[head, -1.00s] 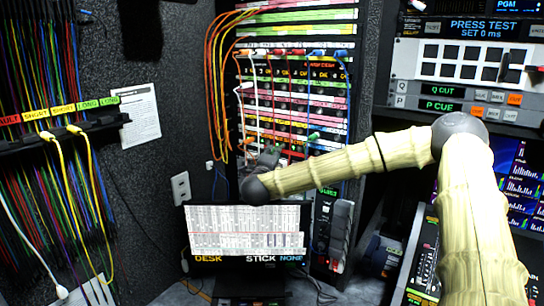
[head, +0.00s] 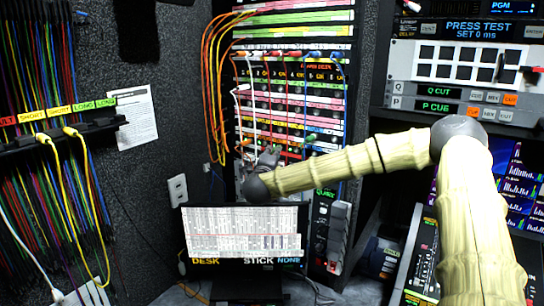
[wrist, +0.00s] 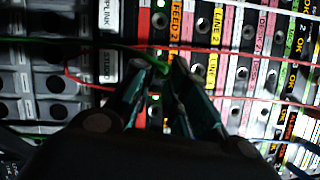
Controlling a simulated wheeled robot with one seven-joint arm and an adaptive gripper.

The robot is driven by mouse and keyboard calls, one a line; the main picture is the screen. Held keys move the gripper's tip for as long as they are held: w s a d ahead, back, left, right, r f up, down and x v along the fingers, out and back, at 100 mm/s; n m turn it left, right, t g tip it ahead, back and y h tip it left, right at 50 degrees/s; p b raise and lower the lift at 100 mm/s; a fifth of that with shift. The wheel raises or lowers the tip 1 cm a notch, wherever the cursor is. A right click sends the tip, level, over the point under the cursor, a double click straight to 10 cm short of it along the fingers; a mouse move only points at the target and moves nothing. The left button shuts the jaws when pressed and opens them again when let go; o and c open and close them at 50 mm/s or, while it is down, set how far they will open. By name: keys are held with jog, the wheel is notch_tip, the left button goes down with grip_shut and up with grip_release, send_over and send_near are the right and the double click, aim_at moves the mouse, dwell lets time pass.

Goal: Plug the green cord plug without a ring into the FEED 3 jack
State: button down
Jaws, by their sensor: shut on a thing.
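My gripper (head: 266,158) is at the lower left part of the patch panel (head: 284,109) in the head view. In the wrist view its fingertips (wrist: 164,66) are close together at the panel face, shut on a small green plug (wrist: 155,76) that is mostly hidden between them. A green cord (wrist: 100,43) runs left from the fingertips. I cannot tell whether this plug carries a ring, or whether its tip is in a jack. A FEED 2 label (wrist: 175,20) is readable just above the fingertips. I cannot read a FEED 3 label.
A red cord (wrist: 85,82) crosses the panel near my fingers. Orange cords (head: 212,95) and white, red and blue cords hang across the panel in the head view. A monitor (head: 245,232) stands below my gripper. Yellow cords (head: 88,190) hang from the rack at left.

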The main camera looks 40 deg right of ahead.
jog(key=shift+w+d, duration=0.15)
jog(key=shift+d, duration=0.3)
jog(key=c, duration=1.3)
grip_release()
jog(key=shift+c, duration=0.2)
jog(key=shift+a, duration=0.1)
jog(key=v, duration=1.1)
jog(key=shift+s+a, duration=0.2)
jog(key=shift+s, duration=0.1)
jog(key=shift+f, duration=0.1)
